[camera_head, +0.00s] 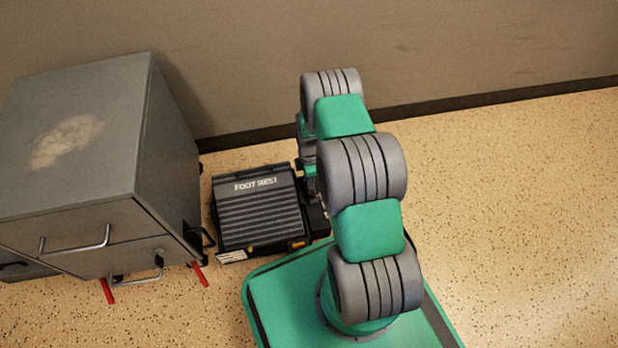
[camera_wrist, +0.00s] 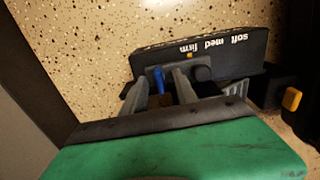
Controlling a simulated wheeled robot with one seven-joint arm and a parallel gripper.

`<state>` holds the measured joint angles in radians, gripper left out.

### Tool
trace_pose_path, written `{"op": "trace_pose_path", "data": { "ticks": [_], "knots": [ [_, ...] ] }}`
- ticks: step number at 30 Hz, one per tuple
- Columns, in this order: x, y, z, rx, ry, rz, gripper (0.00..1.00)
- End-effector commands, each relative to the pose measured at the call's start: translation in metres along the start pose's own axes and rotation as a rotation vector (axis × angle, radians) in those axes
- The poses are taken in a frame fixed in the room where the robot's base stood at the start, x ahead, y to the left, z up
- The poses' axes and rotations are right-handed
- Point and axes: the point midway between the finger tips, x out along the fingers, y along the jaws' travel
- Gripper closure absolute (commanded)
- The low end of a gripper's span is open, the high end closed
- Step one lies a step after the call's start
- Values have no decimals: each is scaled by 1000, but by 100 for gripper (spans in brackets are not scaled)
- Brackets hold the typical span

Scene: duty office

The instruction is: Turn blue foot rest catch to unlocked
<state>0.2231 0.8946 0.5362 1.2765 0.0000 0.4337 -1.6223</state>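The foot rest (camera_head: 262,228) is a black ribbed unit on the floor, left of my arm, in the head view. In the wrist view its side panel (camera_wrist: 232,62) reads "soft med firm", upside down. The blue catch (camera_wrist: 160,80) is a short blue lever at that panel. My gripper (camera_wrist: 160,88) is at the catch, its two grey fingers apart with the blue lever between them. A gap shows beside the lever; whether a finger touches it I cannot tell. In the head view my arm hides the gripper and the catch.
A grey drawer cabinet (camera_head: 85,150) with metal handles and red feet stands left of the foot rest. The wall (camera_head: 450,50) is behind. A dark round knob (camera_wrist: 202,74) and a yellow-orange button (camera_wrist: 292,99) are near the catch. Speckled floor (camera_head: 520,210) is clear at right.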

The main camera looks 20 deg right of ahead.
Motion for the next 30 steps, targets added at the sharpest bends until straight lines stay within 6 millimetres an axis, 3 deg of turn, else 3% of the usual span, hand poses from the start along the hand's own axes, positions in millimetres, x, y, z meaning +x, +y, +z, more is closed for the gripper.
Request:
{"op": "trace_pose_path", "data": {
  "ticks": [7,18,30],
  "knots": [
    [-6,0,0,0,0,1,65],
    [-73,0,0,0,0,0,65],
    [-78,0,0,0,0,0,65]
  ]
}}
